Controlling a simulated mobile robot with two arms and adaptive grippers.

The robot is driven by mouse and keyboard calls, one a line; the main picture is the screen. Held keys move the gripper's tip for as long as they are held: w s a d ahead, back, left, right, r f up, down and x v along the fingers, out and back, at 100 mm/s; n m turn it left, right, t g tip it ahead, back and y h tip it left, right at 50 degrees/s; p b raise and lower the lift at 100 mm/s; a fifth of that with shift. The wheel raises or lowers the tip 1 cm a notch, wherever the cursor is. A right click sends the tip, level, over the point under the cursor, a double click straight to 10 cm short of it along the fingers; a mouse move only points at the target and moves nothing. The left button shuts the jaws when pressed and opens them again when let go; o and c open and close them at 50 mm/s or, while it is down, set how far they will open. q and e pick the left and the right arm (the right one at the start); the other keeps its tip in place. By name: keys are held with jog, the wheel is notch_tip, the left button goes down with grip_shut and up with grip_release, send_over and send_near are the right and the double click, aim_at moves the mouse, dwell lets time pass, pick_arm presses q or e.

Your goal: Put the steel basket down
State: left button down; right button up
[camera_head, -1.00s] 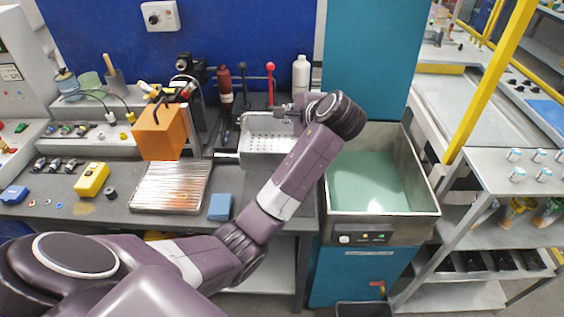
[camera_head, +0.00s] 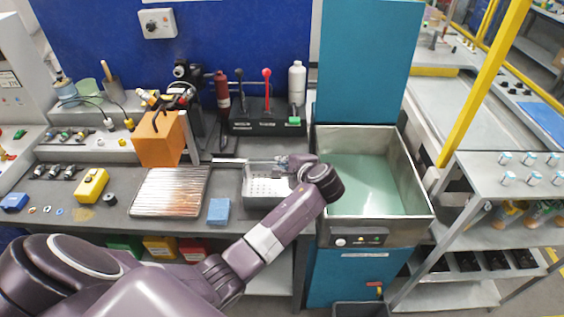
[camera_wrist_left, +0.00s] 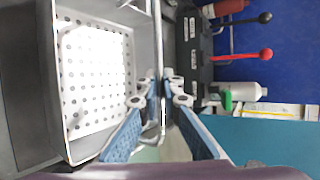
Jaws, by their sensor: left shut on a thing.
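The steel basket (camera_head: 262,188) is a perforated metal box at the right end of the grey workbench, just left of the sink-like tank. In the left wrist view the basket (camera_wrist_left: 95,80) fills the left side, with its holed floor and a wire handle showing. My left gripper (camera_head: 291,163) is at the basket's right side. In the left wrist view its blue-padded fingers (camera_wrist_left: 160,98) are closed around the wire handle. The basket looks level and at bench height; I cannot tell whether its bottom touches the bench. My right gripper is not in view.
The steel tank (camera_head: 420,195) with greenish liquid stands right of the basket. A blue block (camera_head: 219,211) and a ribbed metal plate (camera_head: 170,192) lie to the left. A black rack (camera_head: 265,122) with red and black levers and a white bottle (camera_head: 297,82) stand behind.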

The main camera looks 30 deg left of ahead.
pick_arm(q)
jog(key=shift+r, duration=0.1)
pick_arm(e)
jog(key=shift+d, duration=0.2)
pick_arm(q)
jog(key=c, duration=2.6)
grip_release()
jog(key=o, duration=0.5)
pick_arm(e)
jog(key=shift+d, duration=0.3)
